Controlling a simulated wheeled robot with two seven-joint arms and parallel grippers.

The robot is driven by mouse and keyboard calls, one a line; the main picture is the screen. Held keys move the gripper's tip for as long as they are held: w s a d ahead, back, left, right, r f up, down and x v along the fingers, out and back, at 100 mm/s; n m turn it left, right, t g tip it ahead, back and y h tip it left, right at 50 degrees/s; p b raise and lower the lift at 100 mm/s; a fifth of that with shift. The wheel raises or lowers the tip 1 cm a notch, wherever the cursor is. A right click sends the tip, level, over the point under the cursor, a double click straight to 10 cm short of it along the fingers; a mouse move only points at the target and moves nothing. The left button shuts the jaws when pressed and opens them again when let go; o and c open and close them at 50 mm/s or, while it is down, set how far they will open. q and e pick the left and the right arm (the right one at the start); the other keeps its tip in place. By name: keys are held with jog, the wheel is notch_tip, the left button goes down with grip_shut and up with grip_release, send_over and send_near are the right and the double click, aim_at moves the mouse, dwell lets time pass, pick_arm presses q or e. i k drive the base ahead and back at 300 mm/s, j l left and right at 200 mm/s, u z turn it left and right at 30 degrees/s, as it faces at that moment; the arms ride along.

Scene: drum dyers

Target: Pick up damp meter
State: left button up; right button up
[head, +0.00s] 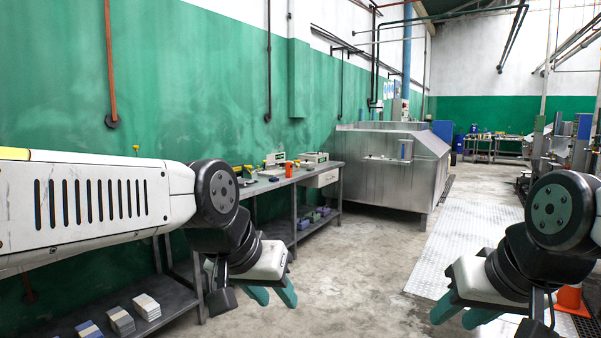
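I cannot make out a damp meter for certain. Small items stand on the grey workbench (262,187) along the green wall, among them an orange object (289,168), too small to identify. My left gripper (276,299) hangs in front of the bench, with its two teal fingers apart and nothing visible between them. My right gripper (454,319) is at the lower right, over the floor and away from the bench, also with its teal fingers apart and empty. My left arm hides the near part of the bench top.
The bench's lower shelf (82,322) holds stacked blocks (146,306) and, further along, purplish items (318,214). A large steel tank (392,165) stands beyond the bench. An orange cone (569,298) is at the right, partly behind my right arm. The concrete floor (365,270) between is clear.

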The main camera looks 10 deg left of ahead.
aim_at(288, 171)
jog(key=u, duration=0.4)
jog(key=i+j, duration=0.1)
jog(key=i, duration=3.3)
jog(key=i+j, duration=0.1)
jog(key=i, duration=3.3)
